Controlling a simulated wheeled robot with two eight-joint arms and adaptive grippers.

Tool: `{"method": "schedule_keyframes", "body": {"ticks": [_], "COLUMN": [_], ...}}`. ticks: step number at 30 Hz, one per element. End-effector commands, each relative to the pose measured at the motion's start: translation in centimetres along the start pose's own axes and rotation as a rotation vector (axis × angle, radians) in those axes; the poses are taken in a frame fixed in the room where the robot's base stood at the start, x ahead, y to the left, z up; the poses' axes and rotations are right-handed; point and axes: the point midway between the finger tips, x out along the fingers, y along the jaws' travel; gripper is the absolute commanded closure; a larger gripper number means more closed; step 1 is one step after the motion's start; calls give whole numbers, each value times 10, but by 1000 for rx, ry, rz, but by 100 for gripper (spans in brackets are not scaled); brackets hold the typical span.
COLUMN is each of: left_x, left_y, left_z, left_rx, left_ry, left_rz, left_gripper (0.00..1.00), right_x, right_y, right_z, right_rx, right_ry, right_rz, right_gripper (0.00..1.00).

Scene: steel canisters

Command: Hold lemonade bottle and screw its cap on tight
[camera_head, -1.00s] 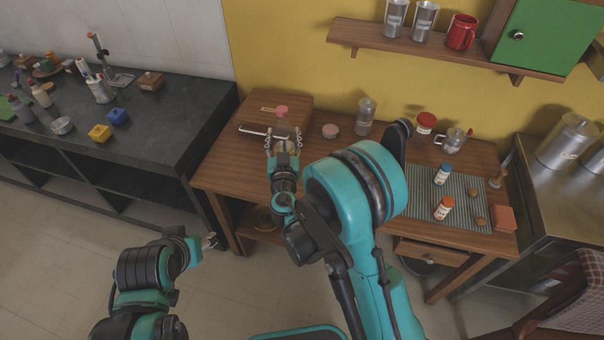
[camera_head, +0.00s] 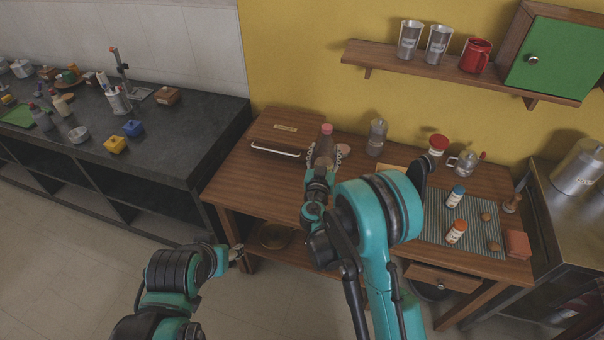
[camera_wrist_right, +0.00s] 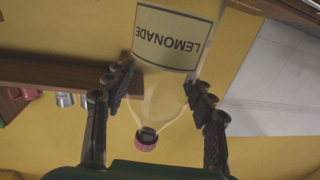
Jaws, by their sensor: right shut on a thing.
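The lemonade bottle (camera_head: 326,143) is upright in my right gripper (camera_head: 325,157), above the left part of the wooden table. The right wrist view shows its clear shoulder and white LEMONADE label (camera_wrist_right: 176,38) upside down. That gripper's fingers (camera_wrist_right: 160,103) stand on both sides of the bottle and are shut on it. A pink-red cap (camera_wrist_right: 145,143) sits at the bottle's neck, and it also shows in the head view (camera_head: 327,128). How tight it sits cannot be told. My left gripper (camera_head: 237,254) is low, in front of the table's left end, away from the bottle; its fingers are too small to read.
A wooden box (camera_head: 284,132) and a clear bottle (camera_head: 376,138) stand on the table (camera_head: 240,190). A pink disc (camera_head: 344,150) is partly hidden by my right gripper. A red-lidded jar (camera_head: 437,146) and a striped mat (camera_head: 475,232) lie right. A shelf (camera_head: 400,60) hangs above.

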Motion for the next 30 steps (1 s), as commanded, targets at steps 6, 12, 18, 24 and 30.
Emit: {"method": "schedule_keyframes", "body": {"ticks": [6, 12, 18, 24, 30], "left_x": [18, 25, 25, 25, 36], "left_y": [0, 0, 0, 0, 0], "left_z": [13, 18, 18, 18, 25], "left_rx": [0, 0, 0, 0, 0], "left_ry": [0, 0, 0, 0, 0], "left_rz": [0, 0, 0, 0, 0], "left_gripper": [50, 50, 50, 50, 50], "right_x": [18, 28, 30, 30, 30], "right_y": [-49, -76, -81, -81, -81], "right_z": [35, 51, 52, 52, 75], "right_rx": [0, 0, -1, 0, 0], "right_ry": [0, 0, 0, 0, 0], "right_rz": [-3, -1, 0, 0, 0], "right_gripper": [100, 100, 100, 100, 100]}}
